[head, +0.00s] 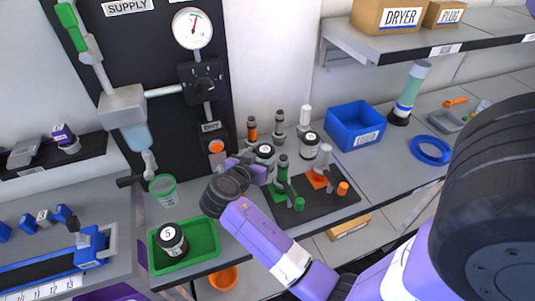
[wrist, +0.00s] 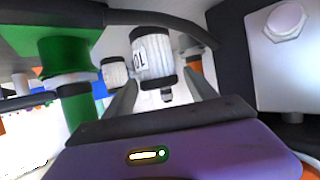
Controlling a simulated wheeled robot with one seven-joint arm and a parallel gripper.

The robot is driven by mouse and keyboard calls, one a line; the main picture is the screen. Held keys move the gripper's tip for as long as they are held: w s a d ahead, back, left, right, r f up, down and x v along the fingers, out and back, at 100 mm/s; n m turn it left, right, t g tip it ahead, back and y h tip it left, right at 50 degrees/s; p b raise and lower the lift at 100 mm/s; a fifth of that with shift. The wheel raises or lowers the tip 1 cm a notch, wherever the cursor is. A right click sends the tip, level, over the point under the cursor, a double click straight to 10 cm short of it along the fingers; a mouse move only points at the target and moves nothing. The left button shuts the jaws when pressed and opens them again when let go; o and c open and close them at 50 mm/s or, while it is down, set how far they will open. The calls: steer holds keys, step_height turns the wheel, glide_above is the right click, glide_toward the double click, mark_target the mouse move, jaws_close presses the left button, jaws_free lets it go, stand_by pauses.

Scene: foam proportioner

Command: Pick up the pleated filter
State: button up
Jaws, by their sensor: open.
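A pleated filter (wrist: 153,57), a white ribbed cylinder with dark end caps and a number label, fills the middle of the wrist view. In the head view, a dark-capped round piece beside my gripper (head: 265,150) seems to be this filter, partly hidden by my wrist. My gripper (wrist: 158,88) is open. Its two fingers point toward the filter, one on each side of it in the picture; I cannot tell whether they touch it. A second pleated cylinder (wrist: 115,73) stands farther back. Similar dark-capped cylinders stand on the bench (head: 310,146) and in the green tray (head: 172,240).
The green tray (head: 209,262) lies at the front. A dark mat (head: 318,210) with green and orange fittings is right of my gripper. Several small bottles (head: 279,124) stand behind. A blue bin (head: 355,123) is farther right. A green fitting (wrist: 72,65) is close on the left.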

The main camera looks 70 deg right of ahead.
steer(key=p+x, duration=0.2)
steer(key=x, duration=0.4)
steer(key=shift+s+d+f, duration=0.1)
steer(key=shift+s+d, duration=0.1)
steer(key=c, duration=1.2)
